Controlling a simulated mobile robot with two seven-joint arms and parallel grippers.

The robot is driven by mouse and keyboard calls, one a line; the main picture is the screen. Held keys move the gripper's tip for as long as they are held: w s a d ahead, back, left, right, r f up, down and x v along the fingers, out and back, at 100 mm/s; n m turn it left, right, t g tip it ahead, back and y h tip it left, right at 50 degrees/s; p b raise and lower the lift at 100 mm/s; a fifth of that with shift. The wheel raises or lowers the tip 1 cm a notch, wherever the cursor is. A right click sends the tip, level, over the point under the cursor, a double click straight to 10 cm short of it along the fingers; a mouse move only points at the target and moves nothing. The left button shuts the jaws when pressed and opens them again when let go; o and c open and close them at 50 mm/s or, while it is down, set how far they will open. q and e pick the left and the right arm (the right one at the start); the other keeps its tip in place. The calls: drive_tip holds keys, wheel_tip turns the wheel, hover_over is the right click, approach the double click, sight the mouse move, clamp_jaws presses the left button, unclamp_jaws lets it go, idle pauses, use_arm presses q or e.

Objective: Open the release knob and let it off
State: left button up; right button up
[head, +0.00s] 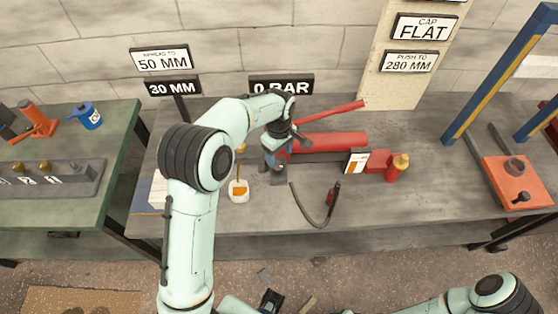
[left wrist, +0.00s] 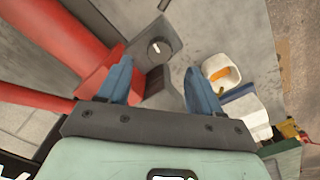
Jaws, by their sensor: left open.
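The red hand pump (head: 330,143) lies on the grey bench, with its red lever (head: 335,111) raised behind it. A dark round knob with a white mark (left wrist: 155,47) shows in the left wrist view on a grey block, beside the red cylinder (left wrist: 45,40). I take it to be the release knob. In the head view my arm hides it. My left gripper (head: 279,152) is over the pump's left end. In the left wrist view its blue fingers (left wrist: 160,85) are open and empty, with the knob beyond the tips, apart from them. My right gripper is not seen.
A white cup with orange on it (head: 238,191) stands left of the pump. A black hose (head: 316,212) lies in front. A red bottle-like part with a gold top (head: 397,168) is at the right. A "0 BAR" sign (head: 281,85) stands behind.

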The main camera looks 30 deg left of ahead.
sight(279, 167)
use_arm(q)
wheel_tip(279, 167, up, 7)
idle(0.3)
drive_tip(key=shift+f, duration=0.1)
idle(0.4)
